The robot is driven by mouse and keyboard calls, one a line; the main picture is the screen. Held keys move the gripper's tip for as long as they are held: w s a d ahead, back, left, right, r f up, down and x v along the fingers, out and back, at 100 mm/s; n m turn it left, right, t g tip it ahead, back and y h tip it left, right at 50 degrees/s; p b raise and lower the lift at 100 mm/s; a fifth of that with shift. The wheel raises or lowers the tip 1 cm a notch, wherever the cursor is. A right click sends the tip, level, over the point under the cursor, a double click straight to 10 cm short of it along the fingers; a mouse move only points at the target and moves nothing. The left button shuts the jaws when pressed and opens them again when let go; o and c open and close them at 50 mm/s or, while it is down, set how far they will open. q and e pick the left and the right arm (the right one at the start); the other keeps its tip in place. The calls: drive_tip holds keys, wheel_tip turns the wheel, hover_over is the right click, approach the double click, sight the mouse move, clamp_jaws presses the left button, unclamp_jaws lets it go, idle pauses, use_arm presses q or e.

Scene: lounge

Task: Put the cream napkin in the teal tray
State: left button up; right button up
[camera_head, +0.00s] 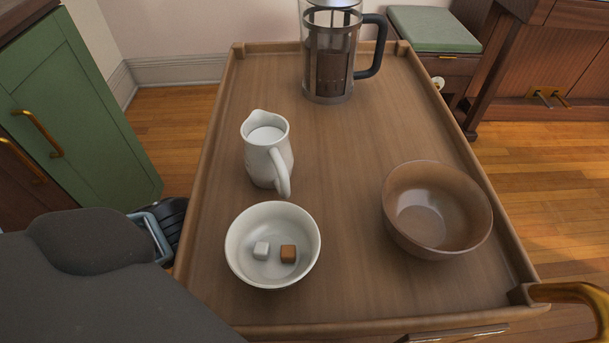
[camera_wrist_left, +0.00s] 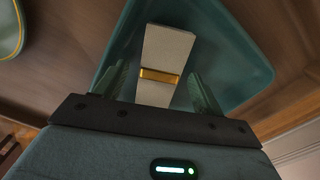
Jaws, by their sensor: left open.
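The cream napkin (camera_wrist_left: 166,50), folded long and held by a gold band, shows in the left wrist view. It lies over the teal tray (camera_wrist_left: 242,75), within its rim; I cannot tell whether its whole underside touches the tray floor. My left gripper (camera_wrist_left: 160,74) is open, with one finger on each side of the napkin and a gap to each. The near end of the napkin is hidden behind the gripper body. Neither napkin nor tray shows in the head view, where my left arm covers the lower left. My right gripper is in neither view.
On the wooden cart (camera_head: 345,190) stand a white jug (camera_head: 262,160), a white bowl (camera_head: 240,262) with two cubes, a brown bowl (camera_head: 437,210) and a French press (camera_head: 328,60). A green cabinet (camera_head: 85,110) stands left. A yellow-rimmed teal item (camera_wrist_left: 8,30) lies beside the tray.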

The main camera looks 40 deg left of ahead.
use_arm(q)
wheel_tip(320, 180, up, 8)
drive_tip(key=p, duration=0.3)
drive_tip(key=shift+f, duration=0.3)
